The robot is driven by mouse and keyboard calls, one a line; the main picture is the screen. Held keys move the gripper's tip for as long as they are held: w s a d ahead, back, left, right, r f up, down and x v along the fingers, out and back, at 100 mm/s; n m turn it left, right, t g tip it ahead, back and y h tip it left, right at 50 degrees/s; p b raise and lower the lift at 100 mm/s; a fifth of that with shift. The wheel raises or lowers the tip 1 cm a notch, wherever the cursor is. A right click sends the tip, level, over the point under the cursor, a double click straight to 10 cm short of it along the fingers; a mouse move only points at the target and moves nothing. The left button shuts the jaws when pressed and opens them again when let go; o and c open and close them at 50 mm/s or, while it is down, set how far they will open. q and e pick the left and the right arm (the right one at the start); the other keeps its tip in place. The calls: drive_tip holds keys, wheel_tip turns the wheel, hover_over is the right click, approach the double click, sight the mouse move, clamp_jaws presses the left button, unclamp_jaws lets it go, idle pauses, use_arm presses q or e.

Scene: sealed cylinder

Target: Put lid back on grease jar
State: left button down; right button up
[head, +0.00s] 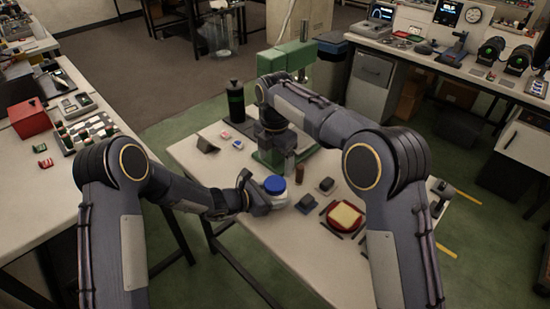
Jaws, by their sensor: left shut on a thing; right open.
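A white jar (277,198) with a blue lid (275,184) on top stands near the middle of the front table. The lid appears to sit on the jar; I cannot tell whether it is tightened. My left gripper (258,196) reaches in from the left and is shut on the jar's side. My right gripper (287,162) points down behind the jar, apart from the lid, open, with no object visible in it. Its fingertips are small and hard to make out.
A green press-like machine (292,56) and a dark bottle (235,100) stand at the table's back. A small brown cylinder (299,174), dark blocks (306,203) and a red dish with a yellow pad (345,216) lie right of the jar.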

sight(275, 183)
drive_tip(key=shift+f, duration=0.1)
drive_tip(key=shift+f, duration=3.9)
drive_tip(key=shift+c, duration=0.5)
drive_tip(key=c, duration=1)
drive_tip(key=shift+o, duration=0.2)
drive_tip(key=m, duration=1.3)
